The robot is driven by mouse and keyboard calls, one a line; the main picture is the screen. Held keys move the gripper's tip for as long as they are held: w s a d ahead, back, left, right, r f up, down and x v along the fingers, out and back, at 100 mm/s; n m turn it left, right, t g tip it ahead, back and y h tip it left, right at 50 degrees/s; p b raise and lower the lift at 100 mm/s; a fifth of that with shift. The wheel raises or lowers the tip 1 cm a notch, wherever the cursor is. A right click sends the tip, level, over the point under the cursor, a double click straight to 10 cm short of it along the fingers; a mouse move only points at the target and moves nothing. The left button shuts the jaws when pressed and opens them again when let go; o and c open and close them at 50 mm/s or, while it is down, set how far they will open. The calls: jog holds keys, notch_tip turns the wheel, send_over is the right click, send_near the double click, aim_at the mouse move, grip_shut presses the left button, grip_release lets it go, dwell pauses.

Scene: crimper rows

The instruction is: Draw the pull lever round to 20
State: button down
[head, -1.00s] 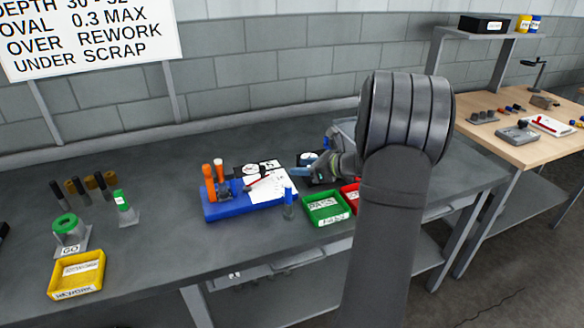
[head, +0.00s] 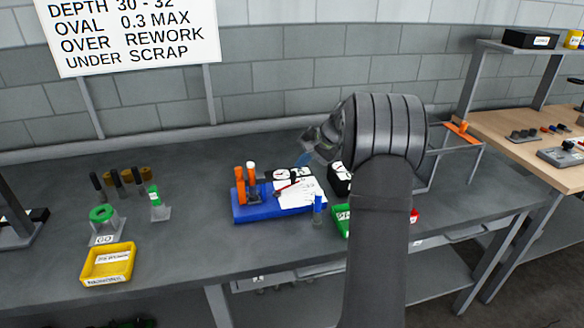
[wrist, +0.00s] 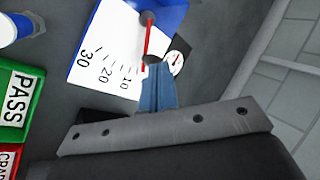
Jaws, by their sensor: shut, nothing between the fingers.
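The pull lever is a thin red arm (wrist: 149,42) on a grey pivot, over a white scale plate (wrist: 108,45) marked 10, 20 and 30. In the wrist view its free end lies past the 10 mark, on the side away from 20. The lever also shows in the head view (head: 287,189), on the blue base (head: 270,214) with orange posts. My gripper (wrist: 155,68) is shut and empty, its blue fingers pointing at the lever's free end. Whether they touch it, I cannot tell. In the head view my gripper (head: 303,160) is behind the fixture.
A gauge dial (wrist: 176,60) lies just right of the fingertips. A green PASS bin (wrist: 17,98) and a blue-topped bottle (head: 318,208) stand near the fixture. A yellow rework bin (head: 108,265) and a GO gauge (head: 103,228) are left. Bench between is clear.

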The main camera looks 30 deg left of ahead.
jog(key=w+a+r+n+t+h, duration=0.35)
jog(key=a+n, duration=0.35)
jog(key=n, duration=0.4)
jog(key=shift+g, duration=0.35)
jog(key=x, duration=0.8)
jog(key=shift+s+d+f, duration=0.15)
jog(key=shift+s+f, duration=0.15)
jog(key=shift+f, duration=0.1)
jog(key=shift+d+f, duration=0.1)
jog(key=shift+f, duration=0.2)
jog(key=shift+s+d, duration=0.4)
jog(key=shift+d, duration=0.4)
jog(key=shift+s+d, duration=0.4)
jog(key=shift+d, duration=0.4)
